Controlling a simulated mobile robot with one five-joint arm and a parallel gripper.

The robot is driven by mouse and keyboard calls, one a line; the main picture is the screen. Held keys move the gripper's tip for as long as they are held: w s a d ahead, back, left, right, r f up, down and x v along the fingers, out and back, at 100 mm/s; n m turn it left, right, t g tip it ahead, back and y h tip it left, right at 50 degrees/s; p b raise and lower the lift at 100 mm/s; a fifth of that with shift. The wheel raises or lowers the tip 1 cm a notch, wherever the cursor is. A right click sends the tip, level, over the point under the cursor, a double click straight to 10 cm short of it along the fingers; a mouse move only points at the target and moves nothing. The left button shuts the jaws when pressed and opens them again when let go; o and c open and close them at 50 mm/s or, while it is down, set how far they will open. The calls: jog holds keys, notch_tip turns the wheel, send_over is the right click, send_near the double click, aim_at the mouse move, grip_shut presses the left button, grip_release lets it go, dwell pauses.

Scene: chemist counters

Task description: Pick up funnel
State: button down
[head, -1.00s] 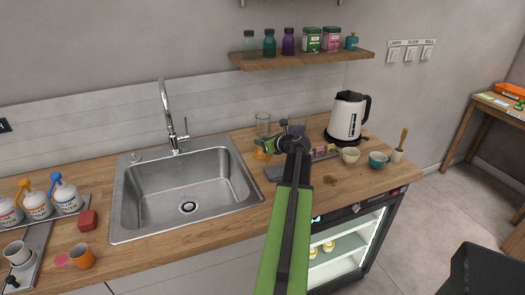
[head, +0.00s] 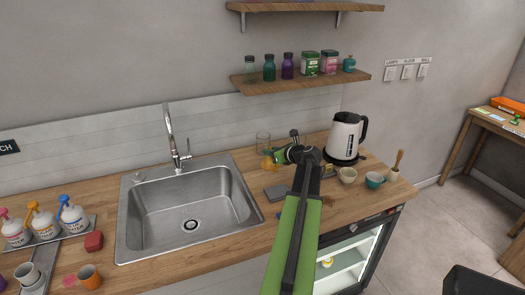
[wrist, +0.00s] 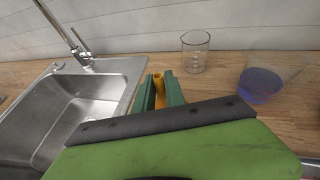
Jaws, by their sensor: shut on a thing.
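The funnel (wrist: 158,88) is orange-yellow and sits between the two green fingers of my gripper (wrist: 160,92) in the wrist view. The gripper is shut on it. In the head view the funnel (head: 268,163) shows as a small orange shape at the tip of my gripper (head: 276,158), over the counter to the right of the sink. Most of the funnel is hidden by the fingers, and I cannot tell whether it touches the counter.
A clear beaker (wrist: 195,52) stands behind the gripper near the wall. A vessel with purple liquid (wrist: 262,82) stands to the right. The sink (head: 190,205) is on the left.

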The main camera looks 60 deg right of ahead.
jog(key=s+d+r+p, duration=0.1)
jog(key=s+r+p, duration=0.2)
jog(key=s, duration=0.4)
jog(key=shift+s+r+p, duration=0.3)
jog(key=shift+s+r, duration=0.1)
jog(key=shift+r, duration=0.45)
jog(key=shift+d, duration=0.15)
